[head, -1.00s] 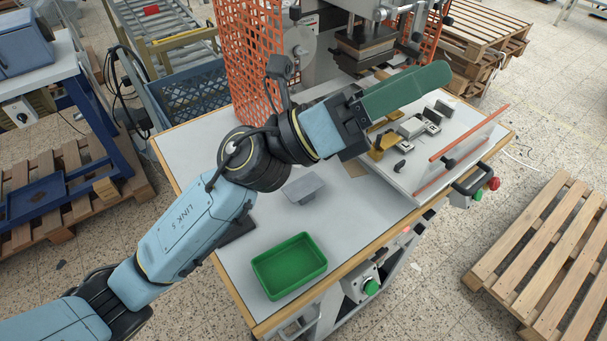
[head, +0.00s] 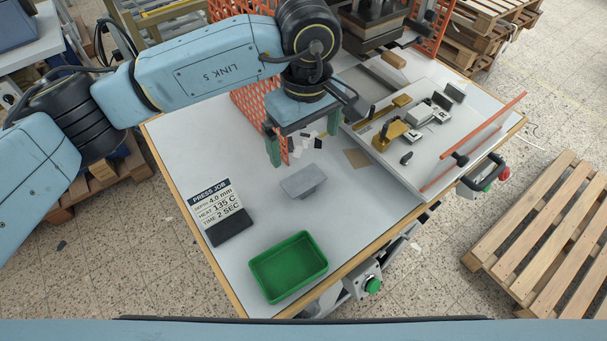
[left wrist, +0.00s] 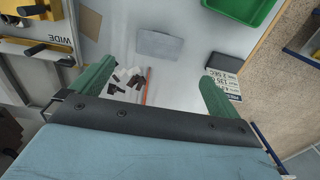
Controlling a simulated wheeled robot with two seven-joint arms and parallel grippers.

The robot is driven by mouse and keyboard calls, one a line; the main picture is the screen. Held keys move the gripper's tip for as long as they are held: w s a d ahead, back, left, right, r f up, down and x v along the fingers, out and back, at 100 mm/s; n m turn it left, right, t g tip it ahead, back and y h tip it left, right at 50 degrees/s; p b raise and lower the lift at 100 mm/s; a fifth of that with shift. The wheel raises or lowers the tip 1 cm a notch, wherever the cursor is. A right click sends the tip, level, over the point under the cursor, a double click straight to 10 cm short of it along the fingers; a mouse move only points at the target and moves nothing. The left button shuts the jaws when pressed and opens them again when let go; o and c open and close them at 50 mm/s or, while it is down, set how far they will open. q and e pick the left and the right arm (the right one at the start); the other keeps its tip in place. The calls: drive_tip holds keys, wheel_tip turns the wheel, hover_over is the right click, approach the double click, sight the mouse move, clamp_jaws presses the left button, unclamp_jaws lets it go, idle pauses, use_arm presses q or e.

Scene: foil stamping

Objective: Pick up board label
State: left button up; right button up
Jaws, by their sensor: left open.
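My left gripper (head: 303,146) points down over the table with its two green fingers spread and nothing between them. Below and between the fingers lies a loose group of small white and dark flat pieces (head: 308,139), partly hidden by the gripper in the head view. The pieces also show in the left wrist view (left wrist: 129,79), near the left finger. I cannot tell which of them is the board label. A grey block with a flat top (head: 303,181) stands just in front of the group. My right gripper is not in view.
A green tray (head: 288,267) stands at the table's front. A press job card (head: 213,203) stands at the left. A fixture board (head: 450,140) with clamps and an orange bar lies at the right. An orange mesh guard (head: 262,101) rises behind. The table's left part is clear.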

use_arm(q)
hover_over(303, 180)
drive_tip(key=f, duration=0.5)
drive_tip(key=shift+s+d+f+p, duration=0.1)
drive_tip(key=shift+s+d+p, duration=0.1)
drive_tip(key=shift+p, duration=0.2)
drive_tip(key=f+p, duration=0.1)
drive_tip(key=f, duration=0.1)
drive_tip(key=f+p, duration=0.1)
drive_tip(key=f, duration=0.2)
drive_tip(key=shift+w+a+f, duration=0.15)
drive_tip(key=shift+w+f, duration=0.05)
drive_tip(key=shift+f+b, duration=0.3)
drive_tip(key=shift+b, duration=0.35)
drive_tip(key=c, duration=0.9)
